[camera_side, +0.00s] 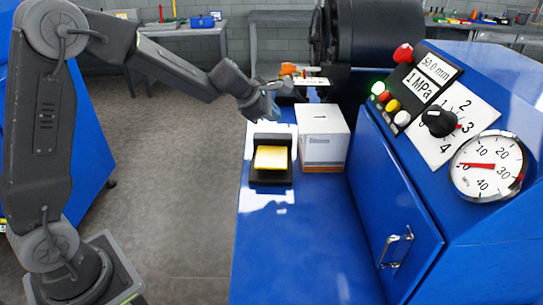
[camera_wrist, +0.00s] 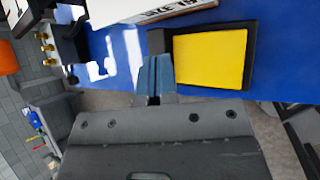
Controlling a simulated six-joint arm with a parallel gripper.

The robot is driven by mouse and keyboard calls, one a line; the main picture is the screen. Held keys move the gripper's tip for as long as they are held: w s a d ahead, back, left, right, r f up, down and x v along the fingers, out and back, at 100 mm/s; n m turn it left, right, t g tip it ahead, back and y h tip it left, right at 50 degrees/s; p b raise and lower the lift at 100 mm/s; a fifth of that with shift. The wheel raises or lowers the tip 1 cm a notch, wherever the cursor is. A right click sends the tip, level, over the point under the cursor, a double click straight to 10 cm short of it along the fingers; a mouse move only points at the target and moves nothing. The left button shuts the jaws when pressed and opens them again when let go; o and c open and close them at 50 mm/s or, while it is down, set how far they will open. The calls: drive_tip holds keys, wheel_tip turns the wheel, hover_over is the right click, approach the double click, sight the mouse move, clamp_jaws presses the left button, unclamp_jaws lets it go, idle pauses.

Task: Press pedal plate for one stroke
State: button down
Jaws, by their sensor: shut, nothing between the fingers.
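The pedal plate (camera_side: 271,157) is a yellow pad in a black housing on the blue bench top, left of a white box. It also shows large in the wrist view (camera_wrist: 210,58), right of my fingertips. My gripper (camera_side: 272,113) is shut and empty. In the side view it appears above the pedal and apart from it.
The white box (camera_side: 323,138) stands close to the right of the pedal. A blue console with a pressure gauge (camera_side: 488,166), a black knob (camera_side: 439,121) and coloured buttons rises at the right. The blue bench top (camera_side: 300,235) is clear in front of the pedal.

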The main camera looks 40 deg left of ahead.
drive_tip(key=shift+f, duration=0.1)
approach(277, 155)
drive_tip(key=shift+w+d+f, duration=0.2)
drive_tip(key=shift+w+f, duration=0.3)
drive_tip(key=shift+w, duration=0.35)
drive_tip(key=shift+w+d+f, duration=0.15)
drive_tip(key=shift+w+f, duration=0.4)
drive_tip(key=shift+w, duration=0.3)
drive_tip(key=shift+w+d+f, duration=0.2)
drive_tip(key=shift+w+f, duration=0.3)
drive_tip(key=shift+w, duration=0.3)
drive_tip(key=shift+f, duration=0.2)
idle(0.5)
drive_tip(key=shift+f, duration=0.2)
drive_tip(key=shift+s+f, duration=0.1)
drive_tip(key=shift+f, duration=0.8)
idle(1.1)
drive_tip(key=shift+r, duration=1.25)
